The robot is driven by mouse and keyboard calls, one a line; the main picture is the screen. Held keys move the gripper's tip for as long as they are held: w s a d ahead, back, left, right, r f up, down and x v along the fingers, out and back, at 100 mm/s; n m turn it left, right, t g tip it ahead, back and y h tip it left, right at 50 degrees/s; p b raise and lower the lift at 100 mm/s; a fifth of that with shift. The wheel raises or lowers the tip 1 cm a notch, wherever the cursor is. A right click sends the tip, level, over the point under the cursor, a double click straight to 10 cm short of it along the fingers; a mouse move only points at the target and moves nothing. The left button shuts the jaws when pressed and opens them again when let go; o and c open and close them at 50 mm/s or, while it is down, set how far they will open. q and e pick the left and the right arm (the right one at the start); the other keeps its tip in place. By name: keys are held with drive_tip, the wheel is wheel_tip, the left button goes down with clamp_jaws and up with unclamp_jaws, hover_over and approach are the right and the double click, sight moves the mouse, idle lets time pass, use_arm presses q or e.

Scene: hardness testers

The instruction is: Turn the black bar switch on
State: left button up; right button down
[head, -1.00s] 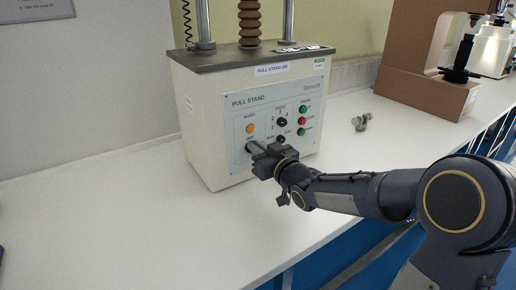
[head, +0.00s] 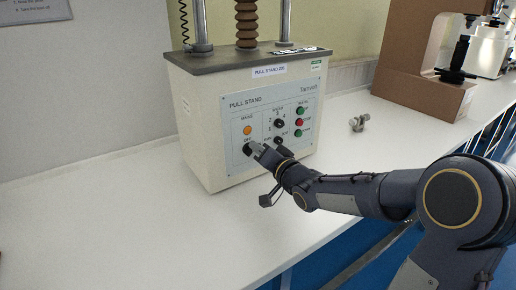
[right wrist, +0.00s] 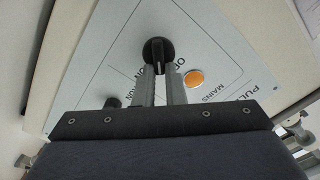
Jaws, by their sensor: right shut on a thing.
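The black bar switch (right wrist: 158,48) is a round black knob with a raised bar, on the pale panel of the pull stand (head: 212,95). In the head view the switch (head: 248,150) shows below an orange lamp, partly hidden by my fingers. My right gripper (head: 256,149) reaches it from the front right. In the right wrist view the gripper (right wrist: 159,72) has its two grey fingers on either side of the bar, shut on it. The bar lies at a slant to the panel's lettering. My left gripper is not in view.
The orange lamp (right wrist: 194,79) is close beside the fingers. A numbered black knob (head: 279,124), a red button (head: 299,122) and green buttons are to the right. A small metal part (head: 358,123) lies on the white bench (head: 110,215). The bench left of the stand is clear.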

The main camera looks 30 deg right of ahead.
drive_tip(key=shift+d+f+m+p, duration=0.15)
drive_tip(key=shift+m+p, duration=0.25)
drive_tip(key=shift+m, duration=1.05)
drive_tip(key=shift+f+m+p, duration=0.2)
drive_tip(key=shift+m+p, duration=0.25)
drive_tip(key=shift+m, duration=0.95)
drive_tip(key=shift+d+f+m+p, duration=0.15)
drive_tip(key=shift+m+p, duration=0.25)
drive_tip(key=shift+m, duration=1.05)
drive_tip(key=shift+a+f, duration=0.1)
drive_tip(key=c, duration=1.5)
unclamp_jaws()
drive_tip(key=s+d, duration=0.1)
drive_tip(key=s, duration=0.6)
drive_tip(key=shift+s+p, duration=0.3)
drive_tip(key=shift+s, duration=0.05)
